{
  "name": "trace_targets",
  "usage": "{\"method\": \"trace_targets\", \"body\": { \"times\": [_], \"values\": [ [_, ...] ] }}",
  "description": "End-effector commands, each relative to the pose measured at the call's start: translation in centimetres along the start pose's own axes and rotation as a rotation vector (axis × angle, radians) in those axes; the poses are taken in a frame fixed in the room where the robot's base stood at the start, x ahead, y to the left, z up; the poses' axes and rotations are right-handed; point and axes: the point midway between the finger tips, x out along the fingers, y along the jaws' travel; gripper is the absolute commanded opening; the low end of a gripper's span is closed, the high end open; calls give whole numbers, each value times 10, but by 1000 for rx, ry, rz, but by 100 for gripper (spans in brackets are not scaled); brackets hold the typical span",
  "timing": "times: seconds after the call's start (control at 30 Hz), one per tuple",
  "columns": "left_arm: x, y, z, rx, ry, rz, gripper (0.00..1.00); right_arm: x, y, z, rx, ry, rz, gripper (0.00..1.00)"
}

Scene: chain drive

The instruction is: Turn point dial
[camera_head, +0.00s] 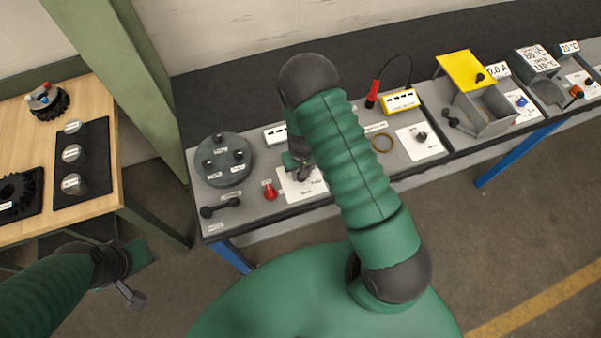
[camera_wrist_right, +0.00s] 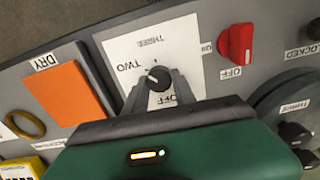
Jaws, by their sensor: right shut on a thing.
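The point dial is a small dark knob (camera_wrist_right: 159,79) with a white mark, on a white plate (camera_wrist_right: 190,50) labelled OFF, TWO and THREE. The mark appears to face toward TWO, but I cannot read its exact angle. My right gripper (camera_wrist_right: 158,85) is shut on the knob, one finger on each side, in the right wrist view. In the head view my right gripper (camera_head: 303,176) is above the white plate (camera_head: 290,190) and mostly hides the dial. My left gripper (camera_head: 131,294) hangs empty over the floor at lower left; its jaw opening is unclear.
A red knob (camera_wrist_right: 238,44) sits beside the plate, near a round grey unit (camera_head: 223,160) with several dark knobs. An orange square (camera_wrist_right: 68,95) labelled DRY is on the plate's other side. A wooden table (camera_head: 88,205) stands at left. My right arm covers the bench middle.

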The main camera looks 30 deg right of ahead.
Motion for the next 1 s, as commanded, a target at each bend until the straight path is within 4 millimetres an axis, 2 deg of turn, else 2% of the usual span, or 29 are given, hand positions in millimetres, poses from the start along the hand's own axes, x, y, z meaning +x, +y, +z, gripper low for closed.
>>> {"method": "trace_targets", "body": {
  "times": [0.6, 1.0],
  "values": [
    [10, 0, 2, 0, 0, 0, 36, -2, 2, -3, 551, 8, -1, 0],
    [11, 0, 2, 0, 0, 0, 36, -2, 2, -4, 734, 10, -2, 0]
  ]
}}
